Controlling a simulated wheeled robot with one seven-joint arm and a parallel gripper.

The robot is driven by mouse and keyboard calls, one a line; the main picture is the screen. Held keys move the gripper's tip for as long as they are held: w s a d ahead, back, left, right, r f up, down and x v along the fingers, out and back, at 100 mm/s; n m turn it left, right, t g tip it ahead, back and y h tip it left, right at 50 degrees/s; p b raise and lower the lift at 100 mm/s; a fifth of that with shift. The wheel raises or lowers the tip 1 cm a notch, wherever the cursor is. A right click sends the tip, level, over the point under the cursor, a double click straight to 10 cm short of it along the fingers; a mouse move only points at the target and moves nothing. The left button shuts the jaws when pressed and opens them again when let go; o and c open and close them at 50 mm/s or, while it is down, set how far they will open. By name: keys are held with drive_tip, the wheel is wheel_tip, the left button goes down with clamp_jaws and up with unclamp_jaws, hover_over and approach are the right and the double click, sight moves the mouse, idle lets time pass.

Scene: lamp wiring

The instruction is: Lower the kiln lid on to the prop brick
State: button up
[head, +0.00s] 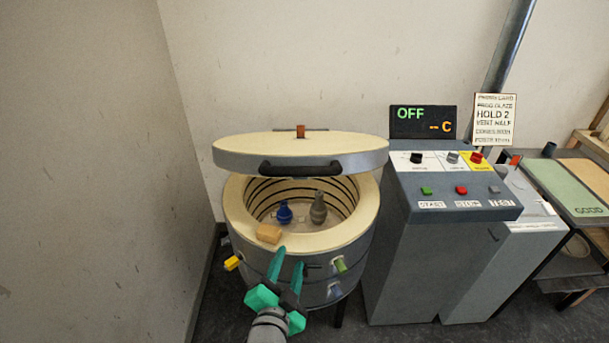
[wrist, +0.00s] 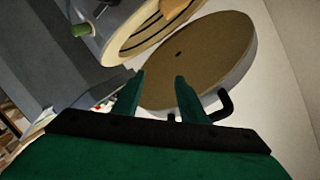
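The kiln (head: 240,220) is a round grey drum with a cream rim. Its cream lid (head: 235,150) hangs above the opening, hinged at the back, with a wide gap at the front. A black handle (head: 300,168) is on the lid's front edge; lid (wrist: 230,40) and handle (wrist: 224,106) also show in the wrist view. The tan prop brick (head: 268,233) lies on the rim at front left, apart from the lid. My gripper (head: 289,263) is open and empty, in front of the kiln and below the handle. Its fingers (wrist: 159,80) stand apart in the wrist view.
A blue vase (head: 284,212) and a grey-brown vase (head: 318,208) stand inside the kiln. Plugs, one yellow (head: 232,263) and one green (head: 340,265), stick out of its side. A grey control cabinet (head: 420,240) stands close on the right; walls are behind and left.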

drive_tip(key=w+r+m+h, duration=0.2)
drive_tip(key=w+r+m, duration=0.25)
drive_tip(key=r, duration=0.45)
drive_tip(key=m+g+h, duration=0.1)
drive_tip(key=m, duration=0.6)
approach(303, 174)
drive_tip(key=w, duration=0.1)
drive_tip(key=shift+n, duration=0.25)
drive_tip(key=x, duration=1)
drive_tip(key=shift+w+d+f, duration=0.1)
drive_tip(key=shift+d, duration=0.1)
